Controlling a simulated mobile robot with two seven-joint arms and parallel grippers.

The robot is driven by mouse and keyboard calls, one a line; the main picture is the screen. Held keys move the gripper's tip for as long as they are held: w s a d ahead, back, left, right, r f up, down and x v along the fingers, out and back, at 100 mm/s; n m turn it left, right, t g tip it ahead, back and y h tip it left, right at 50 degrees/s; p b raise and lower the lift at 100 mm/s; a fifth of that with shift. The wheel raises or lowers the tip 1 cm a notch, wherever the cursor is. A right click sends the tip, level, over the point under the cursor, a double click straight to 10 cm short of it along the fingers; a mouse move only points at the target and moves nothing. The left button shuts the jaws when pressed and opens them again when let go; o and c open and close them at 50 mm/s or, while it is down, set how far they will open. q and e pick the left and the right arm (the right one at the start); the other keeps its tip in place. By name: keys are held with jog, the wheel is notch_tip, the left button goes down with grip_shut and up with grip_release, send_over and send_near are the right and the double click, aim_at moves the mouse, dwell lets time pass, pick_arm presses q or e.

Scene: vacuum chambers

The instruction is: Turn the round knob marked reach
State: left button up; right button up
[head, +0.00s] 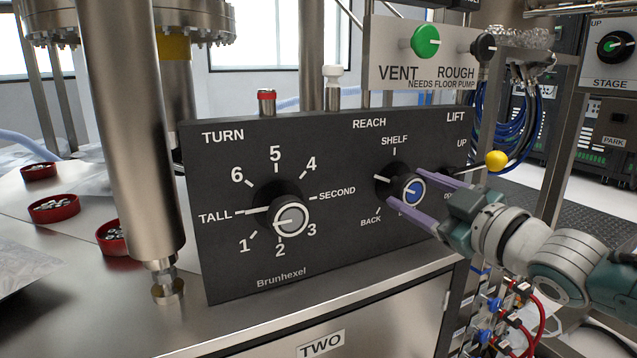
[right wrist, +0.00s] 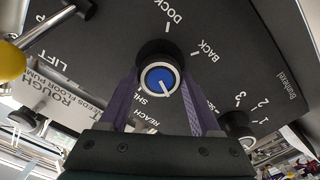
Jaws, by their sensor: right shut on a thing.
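The reach knob (head: 413,191) is black with a blue cap and sits on the right half of the dark Brunhexel panel (head: 345,262). My right gripper (head: 407,190) comes in from the right, its purple fingers on either side of the knob and shut on it. In the right wrist view the blue cap (right wrist: 160,80) shows between the fingers (right wrist: 160,92). The white pointer line lies between SHELF and BACK. A fingertip partly covers the SHELF mark in the wrist view. My left gripper is not in view.
Left on the panel is the turn knob (head: 290,219) with a grey cap, pointing near TALL. The lift lever's yellow ball (head: 496,160) stands close above my right gripper. A green vent knob (head: 425,41) is above. A steel column (head: 135,130) stands at left.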

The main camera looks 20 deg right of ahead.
jog(key=n, duration=0.4)
jog(key=shift+n, duration=0.3)
jog(key=n, duration=0.3)
jog(key=shift+a+f+n, duration=0.1)
jog(key=shift+n, duration=0.3)
jog(key=n+b, duration=0.1)
jog(key=n, duration=0.4)
jog(key=shift+b, duration=0.35)
jog(key=shift+n+b, duration=0.4)
jog(key=shift+n, duration=1.2)
jog(key=o, duration=1.3)
jog(key=shift+o, duration=0.2)
